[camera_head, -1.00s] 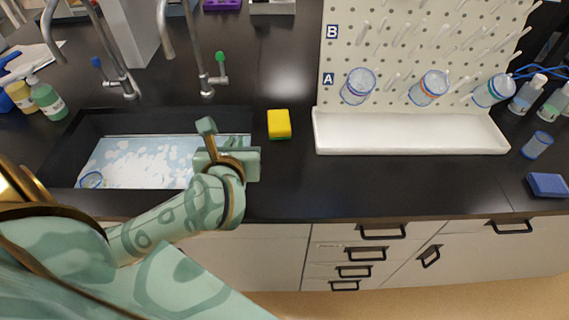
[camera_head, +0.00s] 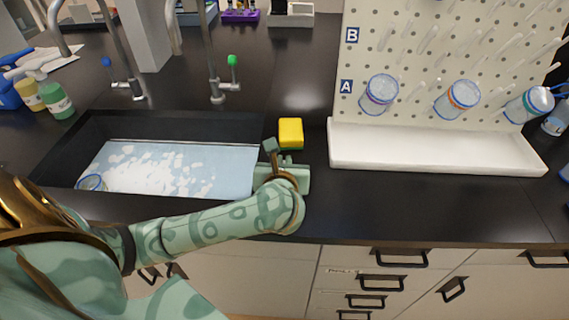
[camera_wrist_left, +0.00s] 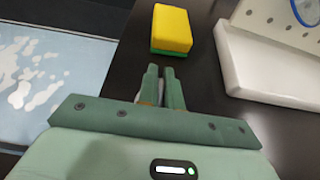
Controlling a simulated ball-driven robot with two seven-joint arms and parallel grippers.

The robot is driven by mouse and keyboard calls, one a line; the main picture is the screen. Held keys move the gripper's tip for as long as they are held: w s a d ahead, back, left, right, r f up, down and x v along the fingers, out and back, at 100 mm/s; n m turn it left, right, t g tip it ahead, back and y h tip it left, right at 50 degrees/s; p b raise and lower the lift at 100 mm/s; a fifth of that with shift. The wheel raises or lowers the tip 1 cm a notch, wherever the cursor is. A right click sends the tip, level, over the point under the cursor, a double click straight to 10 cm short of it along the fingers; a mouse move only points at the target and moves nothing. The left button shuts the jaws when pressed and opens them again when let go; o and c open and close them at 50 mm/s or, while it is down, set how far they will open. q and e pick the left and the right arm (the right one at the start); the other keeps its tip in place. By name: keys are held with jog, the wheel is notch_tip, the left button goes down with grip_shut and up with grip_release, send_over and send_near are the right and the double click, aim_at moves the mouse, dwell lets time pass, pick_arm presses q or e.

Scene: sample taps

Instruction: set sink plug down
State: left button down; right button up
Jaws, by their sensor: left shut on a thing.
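My left gripper (camera_head: 290,172) is over the black counter just right of the sink (camera_head: 112,122), in front of the sponge. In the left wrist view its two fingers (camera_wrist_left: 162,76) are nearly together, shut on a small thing. Only a thin pale sliver shows between them, so I cannot make out the sink plug's shape. The fingers point toward the yellow and green sponge (camera_wrist_left: 171,30), with a gap of dark counter between. I cannot tell how high the held thing is above the counter. My right gripper is not in view.
The sink holds sudsy water and a glass piece (camera_head: 92,183). A white drip tray (camera_head: 430,148) under a pegboard (camera_head: 425,60) with hanging beakers stands to the right. Taps (camera_head: 215,85) rise behind the sink. Counter in front of the tray is clear.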

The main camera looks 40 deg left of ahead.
pick_arm(q)
jog(key=c, duration=1.9)
grip_release()
jog(key=shift+f, duration=0.1)
jog(key=shift+c, duration=0.2)
jog(key=o, duration=0.4)
jog(key=shift+s+d+r, duration=0.1)
jog(key=shift+r, duration=0.2)
jog(key=p+v, duration=0.3)
jog(key=v, duration=0.8)
jog(key=shift+s+d+p, duration=0.2)
jog(key=shift+s+p, duration=0.1)
jog(key=shift+s, duration=0.1)
